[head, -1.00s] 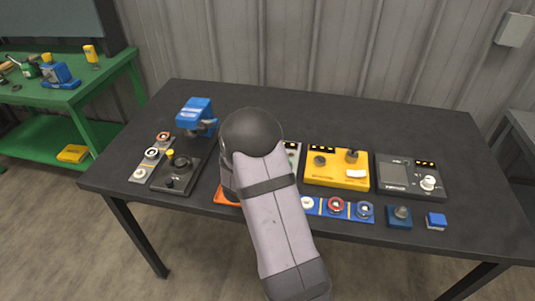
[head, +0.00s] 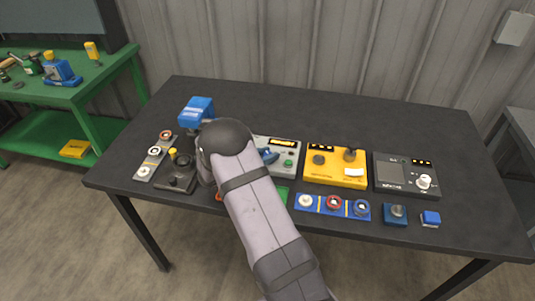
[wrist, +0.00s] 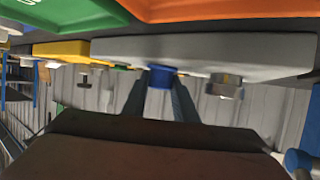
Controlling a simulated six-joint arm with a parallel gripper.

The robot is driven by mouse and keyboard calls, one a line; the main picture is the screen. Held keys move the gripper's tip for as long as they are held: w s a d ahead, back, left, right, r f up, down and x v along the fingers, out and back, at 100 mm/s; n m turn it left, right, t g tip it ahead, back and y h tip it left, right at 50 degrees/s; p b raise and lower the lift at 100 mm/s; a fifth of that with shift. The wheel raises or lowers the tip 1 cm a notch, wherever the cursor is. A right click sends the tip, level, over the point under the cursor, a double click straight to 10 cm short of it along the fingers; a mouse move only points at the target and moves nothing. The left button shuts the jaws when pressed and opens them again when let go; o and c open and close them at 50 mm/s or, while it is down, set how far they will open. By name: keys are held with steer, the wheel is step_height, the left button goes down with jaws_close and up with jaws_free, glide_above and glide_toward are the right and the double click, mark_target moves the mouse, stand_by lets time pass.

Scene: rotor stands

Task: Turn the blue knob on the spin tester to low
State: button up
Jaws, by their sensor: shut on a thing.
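The spin tester is a grey box with a dark display at its back (head: 291,151), partly behind my arm in the head view. Its grey body (wrist: 270,50) spans the top of the wrist view, which looks upside down. The blue knob (wrist: 158,79) sits on it, between the two fingers of my gripper (wrist: 159,88), which is shut on it. In the head view my arm hides most of the gripper and knob. Which way the knob points cannot be read. A metallic knob (wrist: 226,87) stands beside the gripper on the same box.
A yellow device (head: 335,178) and a dark device with a white knob (head: 395,184) stand to the right. A blue strip of rings (head: 318,206) and small blue blocks lie in front. A black base with a yellow-topped post (head: 172,180) is left. The table's back is clear.

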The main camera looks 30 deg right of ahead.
mark_target(266, 154)
steer(key=shift+r, duration=0.1)
steer(key=o, duration=1.1)
steer(key=shift+c, duration=0.2)
steer(key=b+v, duration=0.1)
steer(key=v, duration=0.4)
steer(key=shift+a+b, duration=0.3)
steer(key=shift+a, duration=0.05)
steer(key=shift+v, duration=0.8)
steer(key=shift+s, duration=0.1)
